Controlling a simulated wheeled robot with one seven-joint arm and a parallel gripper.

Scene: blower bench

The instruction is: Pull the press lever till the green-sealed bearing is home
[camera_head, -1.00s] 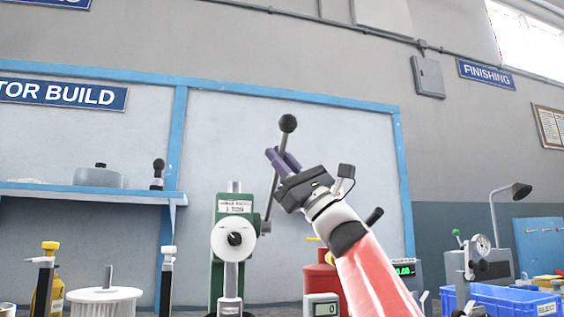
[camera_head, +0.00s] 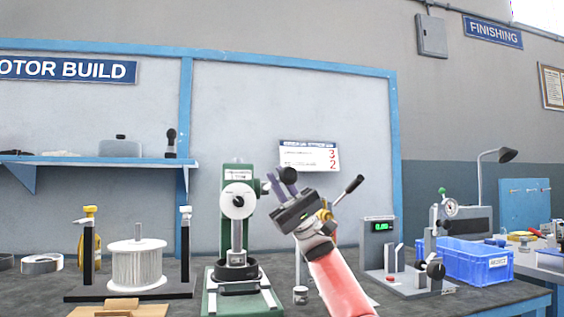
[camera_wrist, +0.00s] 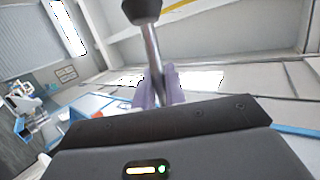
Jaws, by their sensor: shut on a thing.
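The green press (camera_head: 229,207) stands on the bench with a white round dial on its front. Its lever has a dark ball knob (camera_head: 287,174); the lever leans right of the press head. My gripper (camera_head: 279,187) is shut on the lever rod just below the knob. In the wrist view the grey rod (camera_wrist: 152,50) runs between the purple fingers (camera_wrist: 160,92), with the knob beyond them. A dark round part (camera_head: 236,268) sits under the ram on the press base. I cannot make out a green seal or how deep the bearing sits.
A white wound spool (camera_head: 137,265) stands left of the press, between black posts. A gauge stand with a green display (camera_head: 382,227) and a blue bin (camera_head: 478,262) stand to the right. A rod with a dark end (camera_head: 352,185) shows beside my wrist.

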